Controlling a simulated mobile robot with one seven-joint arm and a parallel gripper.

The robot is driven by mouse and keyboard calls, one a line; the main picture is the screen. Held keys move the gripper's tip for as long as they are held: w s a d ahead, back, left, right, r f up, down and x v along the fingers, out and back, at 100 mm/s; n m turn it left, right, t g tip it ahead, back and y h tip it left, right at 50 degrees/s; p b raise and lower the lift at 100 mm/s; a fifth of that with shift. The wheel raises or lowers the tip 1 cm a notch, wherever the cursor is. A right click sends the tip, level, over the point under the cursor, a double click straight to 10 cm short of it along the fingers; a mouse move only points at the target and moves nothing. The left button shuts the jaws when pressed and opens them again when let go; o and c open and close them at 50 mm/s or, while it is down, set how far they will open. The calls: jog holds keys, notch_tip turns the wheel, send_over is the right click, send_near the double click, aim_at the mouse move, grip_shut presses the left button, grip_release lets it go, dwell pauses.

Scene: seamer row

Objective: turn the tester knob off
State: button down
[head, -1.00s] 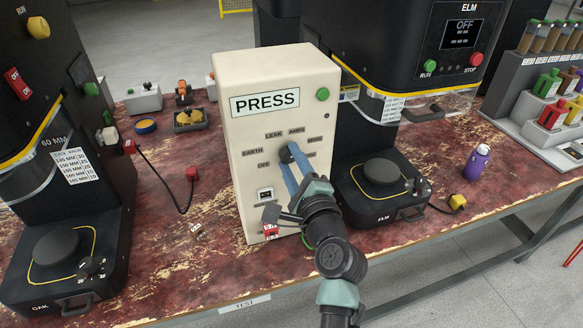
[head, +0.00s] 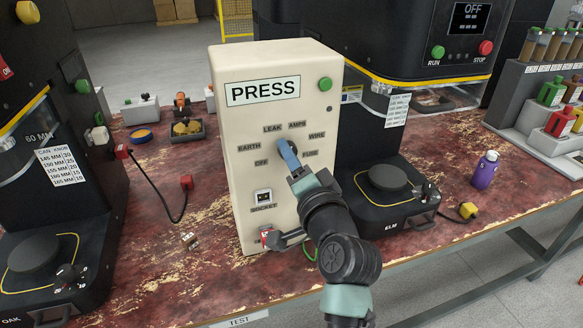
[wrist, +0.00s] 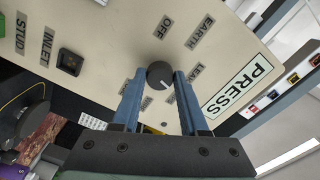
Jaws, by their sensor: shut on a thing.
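The tester is a cream box (head: 235,185) labelled PRESS, standing on the bench in the head view. Its dark round knob (wrist: 160,75) has OFF, EARTH, LEAK, AMPS, WIRE and FUSE labels around it. The OFF label (head: 261,162) is at the knob's lower left in the head view; it also shows in the wrist view (wrist: 166,28). A small pale mark on the knob appears to face away from OFF, but its exact setting is unclear. My gripper (head: 287,151) is shut on the knob, with a blue finger on either side in the wrist view (wrist: 160,77). My fingers partly hide the knob in the head view.
Black seamers stand left (head: 40,255) and right (head: 385,205) of the tester, close to it on the right. A purple bottle (head: 484,171) stands farther right. A red plug (head: 186,182) on a black cable lies left. A green button (head: 325,84) is on the tester's face.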

jog(key=n+b, duration=1.7)
jog(key=n, duration=1)
jog(key=shift+d, duration=0.1)
jog(key=shift+n, duration=0.3)
jog(key=shift+c, duration=2.2)
grip_release()
jog(key=shift+s, duration=0.1)
jog(key=p+v, duration=0.1)
jog(key=v, duration=1.1)
jog(key=shift+s, duration=0.35)
